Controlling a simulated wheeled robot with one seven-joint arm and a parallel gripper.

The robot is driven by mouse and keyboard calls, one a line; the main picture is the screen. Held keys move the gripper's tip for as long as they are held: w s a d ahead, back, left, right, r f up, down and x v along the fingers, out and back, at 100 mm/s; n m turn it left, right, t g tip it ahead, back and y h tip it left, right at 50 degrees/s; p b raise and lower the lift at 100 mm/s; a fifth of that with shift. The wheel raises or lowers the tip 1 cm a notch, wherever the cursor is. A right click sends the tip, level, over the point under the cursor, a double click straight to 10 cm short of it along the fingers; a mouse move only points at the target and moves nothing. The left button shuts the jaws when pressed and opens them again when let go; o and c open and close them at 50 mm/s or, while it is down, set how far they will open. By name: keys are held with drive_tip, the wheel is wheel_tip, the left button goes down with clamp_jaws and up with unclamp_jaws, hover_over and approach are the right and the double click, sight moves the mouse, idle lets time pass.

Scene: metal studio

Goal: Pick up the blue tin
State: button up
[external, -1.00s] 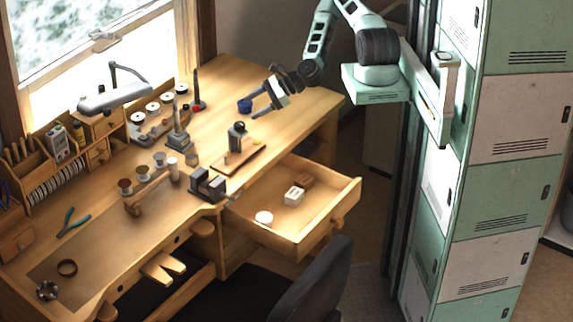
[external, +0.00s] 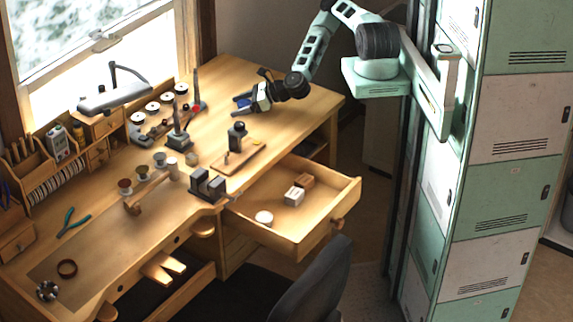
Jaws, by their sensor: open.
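The blue tin (external: 243,101) is small and sits on the bench top (external: 290,105) toward its far right part. In the external view my gripper (external: 244,104) is low over the bench at the tin, with its fingers pointing left. The fingers are open, and the tin shows between or just behind them. The fingers and gripper body hide part of the tin. I cannot tell whether a finger touches it.
A black device on a wooden board (external: 238,158) stands in front of my gripper. A soldering-type stand (external: 179,135) and a rack of spools (external: 158,112) are to the left. An open drawer (external: 305,235) holds small boxes and a white round item.

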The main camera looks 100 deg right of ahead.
drive_tip(key=c, duration=1.1)
drive_tip(key=shift+o, duration=0.2)
